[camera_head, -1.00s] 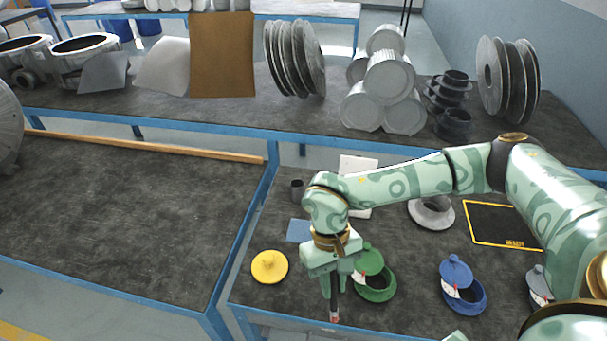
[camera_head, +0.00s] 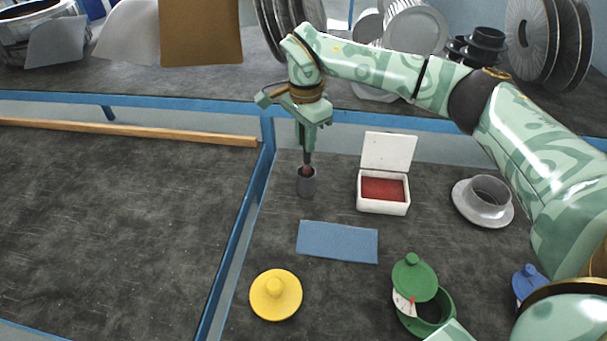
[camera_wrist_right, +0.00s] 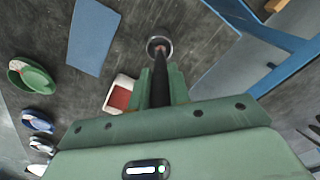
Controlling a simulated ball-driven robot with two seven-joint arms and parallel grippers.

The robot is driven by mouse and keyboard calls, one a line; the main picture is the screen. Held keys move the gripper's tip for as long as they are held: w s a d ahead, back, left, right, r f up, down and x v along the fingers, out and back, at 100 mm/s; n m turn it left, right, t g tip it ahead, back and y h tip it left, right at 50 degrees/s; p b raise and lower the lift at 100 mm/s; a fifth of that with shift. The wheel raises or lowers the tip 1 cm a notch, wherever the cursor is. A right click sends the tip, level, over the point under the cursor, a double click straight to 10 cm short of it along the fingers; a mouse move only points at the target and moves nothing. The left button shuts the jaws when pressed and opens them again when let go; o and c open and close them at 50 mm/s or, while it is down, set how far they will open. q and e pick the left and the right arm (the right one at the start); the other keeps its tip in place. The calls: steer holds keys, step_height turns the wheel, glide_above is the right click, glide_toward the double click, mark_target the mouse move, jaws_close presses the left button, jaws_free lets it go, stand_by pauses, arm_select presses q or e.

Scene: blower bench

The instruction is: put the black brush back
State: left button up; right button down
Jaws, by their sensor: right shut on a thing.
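My right gripper (camera_head: 308,143) is shut on the black brush (camera_head: 307,158) and holds it upright, tip down, above the dark grey cup (camera_head: 306,184). The brush's reddish lower end is at the cup's mouth. In the right wrist view the black brush (camera_wrist_right: 160,82) runs from the gripper fingers toward the round rim of the cup (camera_wrist_right: 150,45), with its tip inside the rim's outline. I cannot tell how deep the tip is. The cup stands on the bench. My left gripper is not in view.
An open white box with a red pad (camera_head: 383,190) stands right of the cup. A blue mat (camera_head: 337,242) lies in front. A yellow lid (camera_head: 276,294), a green pot (camera_head: 440,308) and a grey flanged ring (camera_head: 484,201) are around. The bench's blue edge (camera_head: 236,230) is at left.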

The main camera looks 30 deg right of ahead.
mark_target(306, 163)
step_height(306, 163, down, 3)
steer(key=shift+r, duration=0.2)
step_height(306, 163, down, 4)
steer(key=shift+s+r+b, duration=0.1)
steer(key=shift+r+b, duration=0.15)
steer(key=shift+b, duration=0.65)
steer(key=shift+f, duration=0.1)
steer(key=c, duration=1.3)
jaws_free()
step_height(306, 163, up, 12)
steer(key=p, duration=0.4)
steer(key=shift+a, duration=0.1)
